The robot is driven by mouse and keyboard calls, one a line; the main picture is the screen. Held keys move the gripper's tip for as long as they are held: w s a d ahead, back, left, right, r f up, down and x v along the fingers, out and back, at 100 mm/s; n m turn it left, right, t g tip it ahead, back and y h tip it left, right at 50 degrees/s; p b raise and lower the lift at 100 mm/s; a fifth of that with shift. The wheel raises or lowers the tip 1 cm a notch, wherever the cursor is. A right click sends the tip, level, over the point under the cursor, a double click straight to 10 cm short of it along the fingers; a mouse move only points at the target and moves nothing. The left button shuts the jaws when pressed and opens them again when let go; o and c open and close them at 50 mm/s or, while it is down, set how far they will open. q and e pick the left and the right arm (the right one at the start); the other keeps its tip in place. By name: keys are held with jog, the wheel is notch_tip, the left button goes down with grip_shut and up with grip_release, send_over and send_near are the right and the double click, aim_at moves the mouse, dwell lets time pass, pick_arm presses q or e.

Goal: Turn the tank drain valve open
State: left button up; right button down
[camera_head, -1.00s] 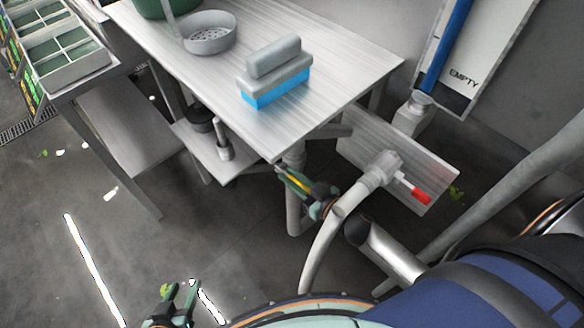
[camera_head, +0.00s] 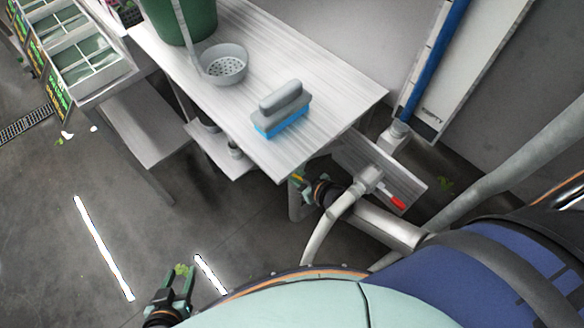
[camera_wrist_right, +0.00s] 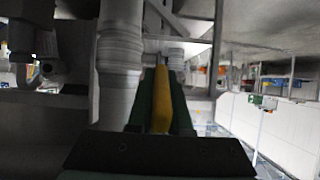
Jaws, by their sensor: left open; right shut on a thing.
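A yellow lever handle (camera_wrist_right: 161,95) stands upright between the green fingers of my right gripper (camera_wrist_right: 160,108) in the right wrist view. The gripper is shut on it. A thick grey pipe (camera_wrist_right: 119,60) runs vertically just left of it. In the head view my right gripper (camera_head: 299,182) is under the table's near corner, with a bit of yellow at its fingers; the valve body is not clear. A red-handled lever (camera_head: 396,203) sits on a grey pipe fitting (camera_head: 369,180) to the right. My left gripper (camera_head: 180,283) is open and empty over the floor at the bottom left.
The metal table (camera_head: 345,95) carries a blue-and-grey brush (camera_head: 282,110), a grey strainer (camera_head: 224,66) and a green tub (camera_head: 184,20). A board marked EMPTY (camera_head: 434,112) with a blue tube (camera_head: 435,60) stands at right. Floor at left is mostly clear.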

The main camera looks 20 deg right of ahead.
jog(key=shift+w+a+r, duration=0.1)
jog(key=shift+a, duration=0.05)
jog(key=c, duration=1)
grip_release()
jog(key=shift+c, duration=0.2)
pick_arm(q)
jog(key=shift+d, duration=0.1)
pick_arm(e)
jog(key=shift+o, duration=1)
pick_arm(q)
jog(key=shift+r, duration=0.15)
pick_arm(e)
jog(key=shift+d, duration=0.2)
